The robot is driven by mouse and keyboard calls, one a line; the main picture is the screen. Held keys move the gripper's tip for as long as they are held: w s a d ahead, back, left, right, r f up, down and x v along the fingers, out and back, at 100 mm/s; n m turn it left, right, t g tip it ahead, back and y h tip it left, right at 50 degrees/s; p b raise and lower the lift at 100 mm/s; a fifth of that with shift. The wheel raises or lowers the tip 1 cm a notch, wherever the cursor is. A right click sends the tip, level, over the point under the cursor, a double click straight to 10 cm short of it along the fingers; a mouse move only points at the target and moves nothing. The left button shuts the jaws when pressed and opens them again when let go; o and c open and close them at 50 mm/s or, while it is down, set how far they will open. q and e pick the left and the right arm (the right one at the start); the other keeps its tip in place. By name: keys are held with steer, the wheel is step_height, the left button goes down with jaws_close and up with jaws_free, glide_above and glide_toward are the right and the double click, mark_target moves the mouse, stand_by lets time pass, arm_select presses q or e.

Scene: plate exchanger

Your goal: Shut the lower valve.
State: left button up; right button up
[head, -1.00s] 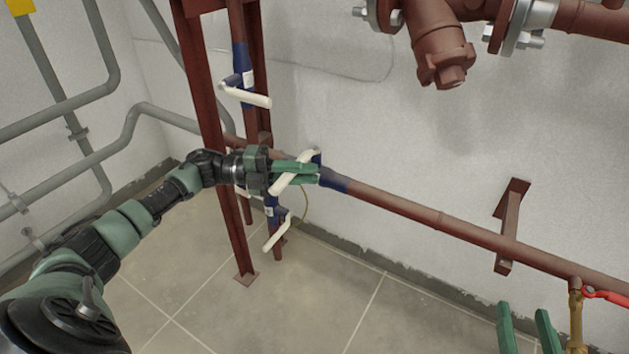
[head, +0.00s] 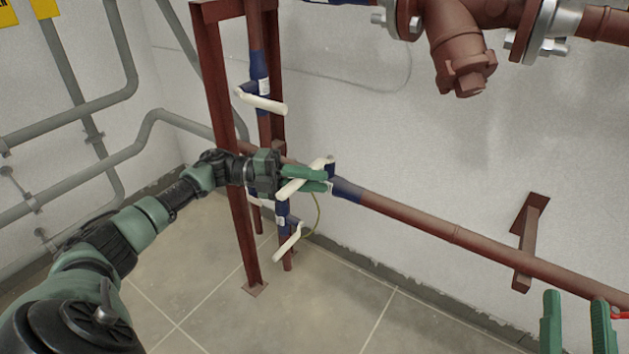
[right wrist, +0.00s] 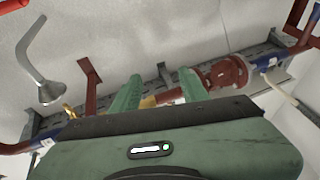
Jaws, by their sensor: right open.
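A white valve lever (head: 291,187) sits by the blue pipe section at the left end of the long horizontal red pipe. My left gripper (head: 318,180) is at this lever, its green fingers crossing it; whether they press on it is unclear. Below, a lower white lever (head: 288,243) hangs slanted on the vertical pipe, apart from the gripper. An upper white lever (head: 262,103) is higher on that pipe. My right gripper (head: 578,318) is open and empty at the lower right; its fingers also show in the right wrist view (right wrist: 158,90).
The long red pipe (head: 450,232) runs to the right, by a wall bracket (head: 529,240). A red lever (head: 621,315) shows at the right edge. The tiled floor (head: 330,310) in front is clear.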

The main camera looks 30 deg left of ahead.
arm_select(q)
steer(key=shift+o, duration=1.2)
steer(key=shift+a, duration=0.1)
arm_select(e)
steer(key=shift+a, duration=0.1)
arm_select(q)
steer(key=v, duration=0.7)
steer(key=shift+a, duration=0.35)
arm_select(e)
steer(key=shift+w+f+g, duration=0.2)
steer(key=shift+f+g, duration=0.4)
steer(key=shift+f, duration=0.4)
arm_select(q)
steer(key=shift+s, duration=0.1)
arm_select(e)
steer(key=shift+r, duration=0.15)
